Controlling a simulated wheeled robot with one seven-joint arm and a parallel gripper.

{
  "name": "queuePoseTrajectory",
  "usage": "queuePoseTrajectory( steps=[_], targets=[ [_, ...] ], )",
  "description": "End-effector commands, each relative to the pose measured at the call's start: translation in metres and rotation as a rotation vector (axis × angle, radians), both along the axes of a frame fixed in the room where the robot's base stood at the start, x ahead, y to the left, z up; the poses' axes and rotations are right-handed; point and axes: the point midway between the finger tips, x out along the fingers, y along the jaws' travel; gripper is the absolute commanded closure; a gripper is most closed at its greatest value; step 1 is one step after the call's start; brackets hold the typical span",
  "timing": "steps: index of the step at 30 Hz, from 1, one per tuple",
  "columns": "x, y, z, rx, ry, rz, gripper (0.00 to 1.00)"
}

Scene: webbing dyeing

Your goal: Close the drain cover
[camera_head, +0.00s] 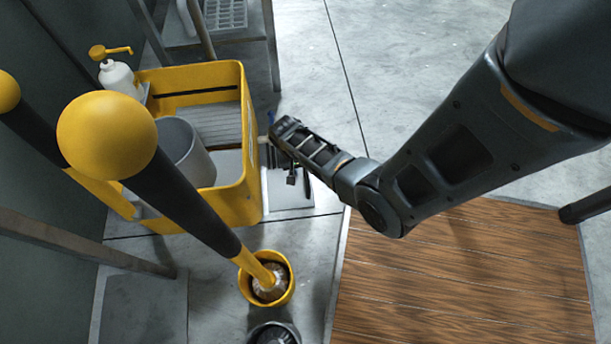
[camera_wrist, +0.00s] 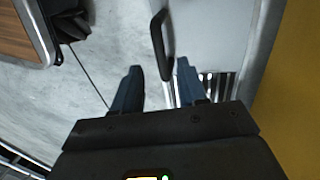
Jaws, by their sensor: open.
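The drain cover (camera_wrist: 207,35) looks like a pale grey panel in the wrist view, with a black bar handle (camera_wrist: 164,44) along its left side. A slotted grate (camera_wrist: 218,86) shows uncovered beside the panel, partly hidden by my gripper. My gripper (camera_wrist: 159,68) is open and empty. The handle lies ahead of the gap between its fingers, and I cannot tell whether they touch it. In the head view my gripper (camera_head: 267,130) is above the drain area, beside the yellow tub; the pale panel (camera_head: 290,198) and black handle (camera_head: 291,178) show below it.
The yellow tub (camera_head: 236,205) holds a grey bucket (camera_head: 186,150) and stands close on the left; its wall (camera_wrist: 291,90) fills the wrist view's right side. A wooden platform (camera_head: 460,270) lies at right. Yellow-and-black poles (camera_head: 185,205) rise at left. Concrete floor is clear behind.

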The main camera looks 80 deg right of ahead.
Motion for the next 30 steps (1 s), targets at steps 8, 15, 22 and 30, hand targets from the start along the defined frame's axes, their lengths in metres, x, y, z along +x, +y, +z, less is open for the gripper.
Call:
queuePoseTrajectory(
  steps=[8, 15, 22, 30],
  targets=[
    [-0.007, -0.003, -0.042, -0.001, -0.001, 0.0, 0.58],
    [-0.009, -0.003, -0.05, -0.001, -0.002, 0.001, 0.58],
    [-0.009, -0.003, -0.049, -0.001, -0.001, 0.002, 0.61],
    [-0.009, -0.003, -0.049, -0.001, -0.001, 0.002, 0.87]
  ],
)
